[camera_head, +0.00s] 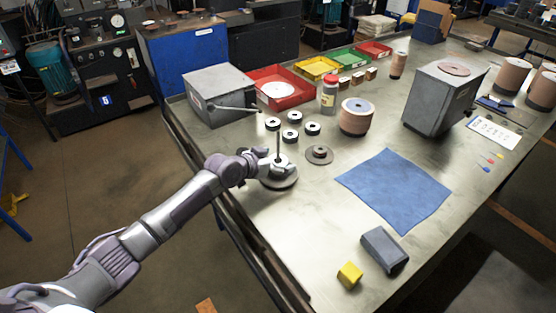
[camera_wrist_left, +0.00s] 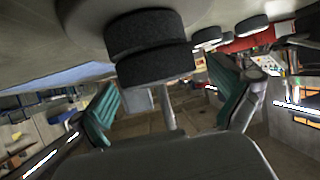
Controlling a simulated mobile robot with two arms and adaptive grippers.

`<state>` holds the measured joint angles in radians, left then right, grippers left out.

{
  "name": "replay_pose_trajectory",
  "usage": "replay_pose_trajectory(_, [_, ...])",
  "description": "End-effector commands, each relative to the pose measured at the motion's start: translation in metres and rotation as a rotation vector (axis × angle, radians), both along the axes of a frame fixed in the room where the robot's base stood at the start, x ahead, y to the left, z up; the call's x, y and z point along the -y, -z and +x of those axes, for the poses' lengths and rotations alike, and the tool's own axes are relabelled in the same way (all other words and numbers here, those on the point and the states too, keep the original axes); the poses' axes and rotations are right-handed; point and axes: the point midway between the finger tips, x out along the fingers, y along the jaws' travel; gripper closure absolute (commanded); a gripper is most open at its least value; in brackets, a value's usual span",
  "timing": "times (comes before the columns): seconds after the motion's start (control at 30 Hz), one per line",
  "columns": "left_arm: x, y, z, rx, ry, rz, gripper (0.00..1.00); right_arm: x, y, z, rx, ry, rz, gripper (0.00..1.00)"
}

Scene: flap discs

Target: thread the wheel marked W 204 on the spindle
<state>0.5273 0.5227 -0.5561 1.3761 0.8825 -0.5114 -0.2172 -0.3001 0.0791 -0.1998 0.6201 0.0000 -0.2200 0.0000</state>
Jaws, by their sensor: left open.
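The spindle (camera_head: 279,143) is a thin upright rod on a round grey base (camera_head: 284,185) near the table's left edge. A dark wheel with a pale top (camera_head: 281,160) sits low around the rod. In the left wrist view, which is upside down, two dark thick discs (camera_wrist_left: 152,66) are stacked against the base, with the rod (camera_wrist_left: 166,108) sticking out past them. My left gripper (camera_head: 272,161) is at the spindle; its green fingers (camera_wrist_left: 162,103) are spread apart, one each side of the rod, clear of the discs. No W 204 marking is legible. My right gripper is out of view.
Several similar wheels (camera_head: 290,136) lie just behind the spindle. A flanged grey disc (camera_head: 319,155) is to its right. A grey box with a lever (camera_head: 220,95), red tray (camera_head: 286,98) and bottle (camera_head: 329,95) stand behind. A blue cloth (camera_head: 394,188) lies right.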

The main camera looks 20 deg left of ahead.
Motion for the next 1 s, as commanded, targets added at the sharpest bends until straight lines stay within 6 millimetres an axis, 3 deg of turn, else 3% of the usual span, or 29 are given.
replay_pose_trajectory(0.33, [-0.005, -0.003, -0.008, -0.001, 0.0, 0.002, 0.0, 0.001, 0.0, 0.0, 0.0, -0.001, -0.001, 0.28])
replay_pose_trajectory(0.8, [-0.041, -0.042, -0.081, -0.002, 0.001, 0.003, 0.0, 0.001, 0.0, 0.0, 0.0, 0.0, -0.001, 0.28])
replay_pose_trajectory(1.0, [-0.048, -0.051, -0.095, -0.001, 0.0, 0.002, 0.0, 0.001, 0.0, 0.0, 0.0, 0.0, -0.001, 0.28])
